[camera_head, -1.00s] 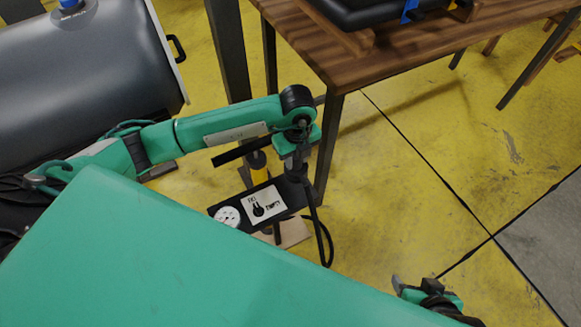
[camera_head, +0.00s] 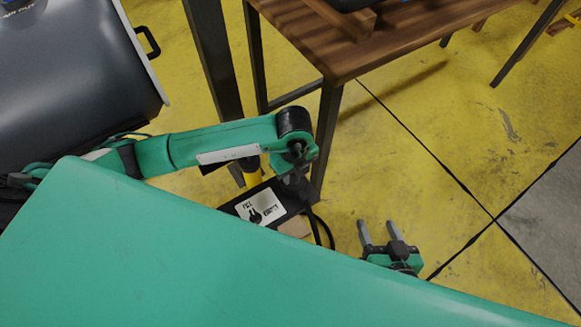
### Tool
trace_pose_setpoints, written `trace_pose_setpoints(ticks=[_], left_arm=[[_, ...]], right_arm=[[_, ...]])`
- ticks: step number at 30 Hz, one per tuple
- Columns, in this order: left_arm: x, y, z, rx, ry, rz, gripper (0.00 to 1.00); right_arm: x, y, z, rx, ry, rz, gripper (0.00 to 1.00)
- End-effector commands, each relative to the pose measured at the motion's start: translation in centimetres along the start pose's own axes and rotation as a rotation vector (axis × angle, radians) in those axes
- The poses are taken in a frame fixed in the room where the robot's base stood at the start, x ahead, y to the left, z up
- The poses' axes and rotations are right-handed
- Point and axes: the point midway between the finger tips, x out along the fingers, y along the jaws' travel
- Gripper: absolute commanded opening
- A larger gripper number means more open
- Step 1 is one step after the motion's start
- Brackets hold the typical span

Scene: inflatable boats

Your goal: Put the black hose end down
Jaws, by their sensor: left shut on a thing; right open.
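My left gripper (camera_head: 294,172) points down beside the foot pump and is shut on the black hose end (camera_head: 297,187). Its fingers and most of the hose end are hard to make out under the wrist. The black hose (camera_head: 324,232) hangs in a loop to the right of the pump. The pump has a black base with a white label (camera_head: 264,207) and a yellow cylinder (camera_head: 252,176). My own green body covers its lower part. My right gripper (camera_head: 379,233) is open and empty, over the yellow floor right of the hose.
A wooden table (camera_head: 345,50) with dark metal legs stands behind the pump, close to my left gripper. The yellow floor (camera_head: 440,150) is clear at the right.

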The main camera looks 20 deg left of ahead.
Motion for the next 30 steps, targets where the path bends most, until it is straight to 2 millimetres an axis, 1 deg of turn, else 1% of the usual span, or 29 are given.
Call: trace_pose_setpoints(ticks=[1, 4, 12, 13, 15, 16, 24, 28, 30], left_arm=[[0.45, 0.10, -0.40, 0.001, 0.001, 0.000, 0.05], [0.71, 0.22, -0.77, 0.000, 0.001, -0.001, 0.05], [0.84, 0.29, -0.91, -0.001, 0.001, 0.001, 0.05], [0.87, 0.31, -0.91, -0.001, 0.001, 0.001, 0.34], [0.87, 0.31, -0.91, -0.001, 0.001, 0.001, 0.48], [0.86, 0.31, -0.90, -0.001, 0.001, 0.001, 0.52], [0.74, 0.26, -0.84, -0.001, 0.001, 0.000, 0.52], [0.37, 0.15, -0.47, -0.001, 0.000, 0.000, 0.52], [-0.03, 0.01, -0.04, -0.002, -0.001, 0.000, 0.52]], right_arm=[[0.14, -0.23, 0.14, 0.003, 0.021, -0.007, 0.55], [0.18, -0.58, -0.10, 0.007, 0.052, -0.015, 0.55], [0.18, -0.71, -0.22, 0.008, 0.062, -0.018, 0.55], [0.19, -0.71, -0.22, 0.008, 0.062, -0.018, 0.55], [0.19, -0.70, -0.21, 0.008, 0.062, -0.017, 0.55], [0.19, -0.70, -0.21, 0.008, 0.062, -0.017, 0.55], [0.17, -0.71, -0.25, 0.008, 0.061, -0.017, 0.55], [0.10, -0.68, -0.30, 0.007, 0.049, -0.015, 0.55], [-0.04, -0.10, -0.29, 0.001, 0.018, -0.002, 0.55]])
